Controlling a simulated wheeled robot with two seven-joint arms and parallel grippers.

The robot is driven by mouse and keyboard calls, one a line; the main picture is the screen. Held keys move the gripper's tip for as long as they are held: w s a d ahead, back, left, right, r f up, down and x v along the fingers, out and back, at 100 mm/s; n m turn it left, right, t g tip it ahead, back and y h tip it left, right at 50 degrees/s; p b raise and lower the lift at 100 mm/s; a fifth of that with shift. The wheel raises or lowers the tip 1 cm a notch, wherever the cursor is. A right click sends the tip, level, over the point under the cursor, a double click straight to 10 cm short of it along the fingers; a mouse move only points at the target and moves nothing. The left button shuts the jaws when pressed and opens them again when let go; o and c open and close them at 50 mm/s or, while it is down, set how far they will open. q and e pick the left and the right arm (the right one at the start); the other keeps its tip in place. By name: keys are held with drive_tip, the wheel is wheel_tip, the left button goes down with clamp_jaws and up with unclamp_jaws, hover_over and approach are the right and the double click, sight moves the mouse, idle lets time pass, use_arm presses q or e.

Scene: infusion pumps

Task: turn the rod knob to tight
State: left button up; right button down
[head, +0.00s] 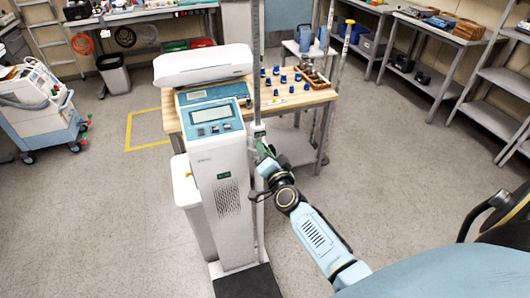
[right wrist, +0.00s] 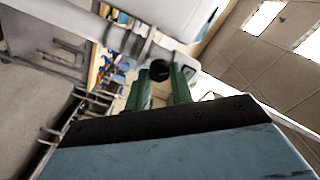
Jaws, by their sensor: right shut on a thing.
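A tall grey rod (head: 256,85) stands upright beside the white pump unit (head: 215,165). My right gripper (head: 262,147) is at the rod, at about the height of the unit's upper front. In the right wrist view, a round black knob (right wrist: 158,69) sits between the tips of the green fingers of my right gripper (right wrist: 160,80), which is shut on it. The knob is beside a light grey clamp (right wrist: 188,68) on the rod. In the head view the knob is hidden or too small to make out. My left gripper is not in view.
A wooden-topped table (head: 300,98) with several blue items stands behind the rod. A white and blue cart (head: 38,105) is at the left. A grey workbench (head: 440,45) and shelves line the right. The floor (head: 400,150) right of my right arm is clear.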

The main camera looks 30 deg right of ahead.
drive_tip(key=shift+f+m+b, duration=0.15)
drive_tip(key=shift+m+b, duration=0.45)
drive_tip(key=shift+m, duration=3.5)
drive_tip(key=c, duration=1.2)
unclamp_jaws()
drive_tip(key=v, duration=1.3)
drive_tip(key=shift+s, duration=0.25)
